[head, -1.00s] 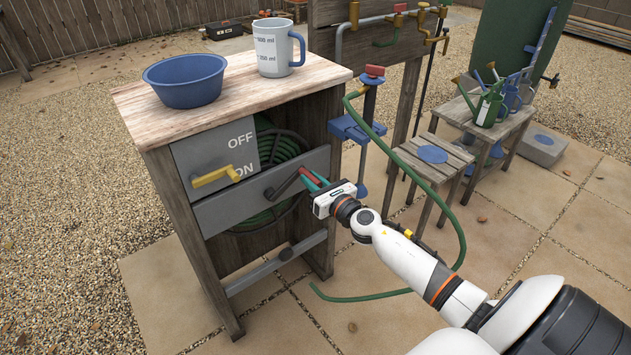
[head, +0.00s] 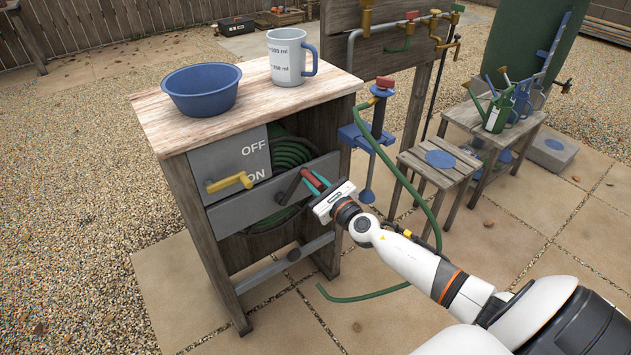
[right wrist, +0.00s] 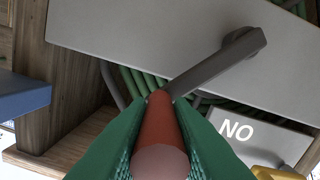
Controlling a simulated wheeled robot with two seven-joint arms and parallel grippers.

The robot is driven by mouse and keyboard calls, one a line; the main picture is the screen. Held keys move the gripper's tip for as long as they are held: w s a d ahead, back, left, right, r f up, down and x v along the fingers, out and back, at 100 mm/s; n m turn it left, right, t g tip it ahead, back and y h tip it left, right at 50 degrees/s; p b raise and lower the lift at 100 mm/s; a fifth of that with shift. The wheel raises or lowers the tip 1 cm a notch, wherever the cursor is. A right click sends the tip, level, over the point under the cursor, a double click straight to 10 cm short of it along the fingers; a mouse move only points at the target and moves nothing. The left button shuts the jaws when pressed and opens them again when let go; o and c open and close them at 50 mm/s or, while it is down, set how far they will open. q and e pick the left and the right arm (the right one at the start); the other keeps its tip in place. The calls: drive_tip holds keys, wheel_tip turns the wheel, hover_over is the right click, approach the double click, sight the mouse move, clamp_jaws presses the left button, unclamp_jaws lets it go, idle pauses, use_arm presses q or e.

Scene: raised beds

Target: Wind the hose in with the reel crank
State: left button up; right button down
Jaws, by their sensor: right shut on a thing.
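The hose reel stands in a wooden cabinet with grey front panels (head: 238,212). Green hose coils (head: 290,152) show behind the panels. The dark crank arm (head: 291,186) slants up and right from its hub on the lower panel; it also shows in the right wrist view (right wrist: 215,68). My right gripper (head: 318,184) is shut around the red crank handle (right wrist: 160,125), which lies between its green fingers. The loose green hose (head: 436,215) hangs from the post tap and curves down to the paving, its end near the cabinet's foot. My left gripper is out of view.
A blue bowl (head: 202,92) and a measuring jug (head: 287,60) stand on the cabinet top. A yellow lever (head: 231,182) sits beside the OFF and ON labels, left of the crank. A slatted stool (head: 415,163) and a table with watering cans (head: 495,112) stand right.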

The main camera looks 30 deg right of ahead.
drive_tip(key=c, duration=1.3)
unclamp_jaws()
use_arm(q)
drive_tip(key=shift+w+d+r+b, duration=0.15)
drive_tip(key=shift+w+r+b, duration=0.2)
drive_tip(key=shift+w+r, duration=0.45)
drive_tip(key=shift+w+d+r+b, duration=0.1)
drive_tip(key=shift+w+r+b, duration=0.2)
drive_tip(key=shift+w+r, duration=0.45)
use_arm(e)
drive_tip(key=s, duration=1.2)
drive_tip(key=shift+d, duration=0.15)
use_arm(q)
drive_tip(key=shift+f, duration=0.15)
